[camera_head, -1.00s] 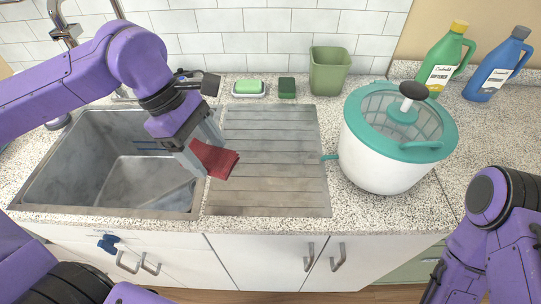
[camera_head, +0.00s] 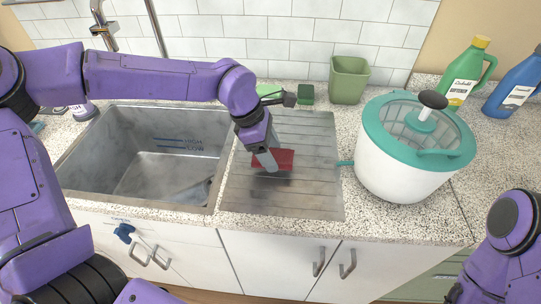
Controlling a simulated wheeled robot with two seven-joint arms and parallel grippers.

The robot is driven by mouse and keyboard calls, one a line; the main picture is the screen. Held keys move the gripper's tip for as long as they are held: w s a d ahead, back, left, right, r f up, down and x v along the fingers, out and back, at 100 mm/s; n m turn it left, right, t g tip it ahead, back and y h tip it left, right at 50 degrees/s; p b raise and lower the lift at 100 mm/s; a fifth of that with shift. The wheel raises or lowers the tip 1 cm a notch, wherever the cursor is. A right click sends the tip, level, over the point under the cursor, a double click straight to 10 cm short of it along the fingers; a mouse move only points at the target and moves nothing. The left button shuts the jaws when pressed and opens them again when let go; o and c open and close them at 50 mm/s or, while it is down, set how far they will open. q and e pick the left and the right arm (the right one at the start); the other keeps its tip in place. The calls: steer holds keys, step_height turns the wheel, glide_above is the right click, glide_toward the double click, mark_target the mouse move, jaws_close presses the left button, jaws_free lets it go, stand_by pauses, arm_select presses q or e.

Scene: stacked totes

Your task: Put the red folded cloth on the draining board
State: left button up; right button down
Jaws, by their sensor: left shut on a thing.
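The red folded cloth (camera_head: 284,158) is held in my left gripper (camera_head: 266,160), whose fingers are shut on it. The cloth is over the middle of the grey ribbed draining board (camera_head: 300,196). A dark shadow lies just below it on the board, so it looks a little above the surface. The gripper hides the left part of the cloth. My right arm shows at the lower right edge, but its gripper is out of the picture.
The metal sink (camera_head: 110,150) lies left of the board. A white and teal spinner tub (camera_head: 405,165) stands right of it. Behind are a green sponge (camera_head: 306,94), a green bin (camera_head: 348,80), and green (camera_head: 466,75) and blue bottles (camera_head: 515,88). The board's front is clear.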

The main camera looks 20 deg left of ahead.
arm_select(q)
steer(key=shift+s+f, duration=0.15)
steer(key=shift+f, duration=1.1)
steer(key=shift+f, duration=0.15)
steer(key=o, duration=1)
steer(key=v, duration=1.2)
steer(key=shift+r, duration=0.2)
